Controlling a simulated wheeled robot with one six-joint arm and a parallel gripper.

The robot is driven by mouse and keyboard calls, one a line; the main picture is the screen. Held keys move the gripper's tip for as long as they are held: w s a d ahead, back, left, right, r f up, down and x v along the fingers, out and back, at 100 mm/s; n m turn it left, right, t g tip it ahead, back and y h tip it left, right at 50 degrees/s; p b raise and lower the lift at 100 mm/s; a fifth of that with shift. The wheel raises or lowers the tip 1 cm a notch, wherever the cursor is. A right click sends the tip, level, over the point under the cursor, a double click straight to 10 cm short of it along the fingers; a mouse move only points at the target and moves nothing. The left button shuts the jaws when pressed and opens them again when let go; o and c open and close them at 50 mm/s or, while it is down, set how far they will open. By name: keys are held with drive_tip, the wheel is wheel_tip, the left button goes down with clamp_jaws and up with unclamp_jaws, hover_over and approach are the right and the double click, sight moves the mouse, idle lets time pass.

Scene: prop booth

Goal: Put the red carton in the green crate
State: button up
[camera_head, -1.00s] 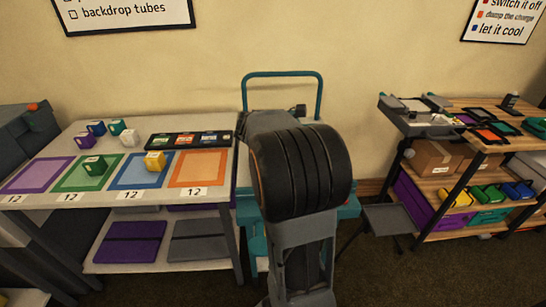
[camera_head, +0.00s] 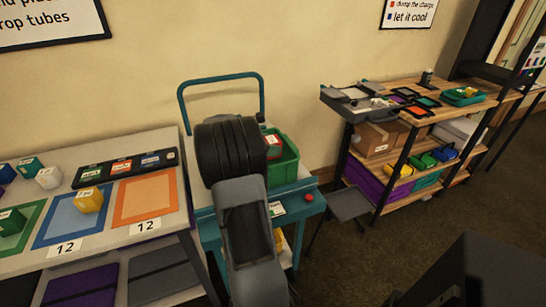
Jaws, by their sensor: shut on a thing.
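The green crate (camera_head: 287,172) stands on a teal cart, just right of my arm's dark joint. The red carton (camera_head: 273,146) shows partly at the crate's left far side, beside that joint. I cannot tell whether it rests in the crate or is held above it. My gripper is hidden behind my own arm, so its fingers do not show. The arm also covers the left part of the crate.
The teal cart (camera_head: 296,209) has a raised handle and a red button. Left, a table holds coloured mats, small cartons and a black tray (camera_head: 124,167). Right, a wooden shelf unit (camera_head: 398,190) holds bins and trays. A dark box-like shape fills the lower right corner.

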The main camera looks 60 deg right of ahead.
drive_tip(key=shift+d+f, duration=0.65)
drive_tip(key=shift+f, duration=0.1)
drive_tip(key=shift+s+d+f+b, duration=0.1)
drive_tip(key=shift+f+b, duration=0.05)
drive_tip(key=shift+f, duration=0.7)
drive_tip(key=shift+d+f+b, duration=0.1)
drive_tip(key=shift+f+b, duration=0.05)
drive_tip(key=shift+f, duration=0.7)
drive_tip(key=shift+f, duration=0.65)
drive_tip(key=o, duration=1)
drive_tip(key=shift+r, duration=0.3)
drive_tip(key=p+v, duration=0.1)
drive_tip(key=v, duration=1.1)
drive_tip(key=shift+r, duration=0.25)
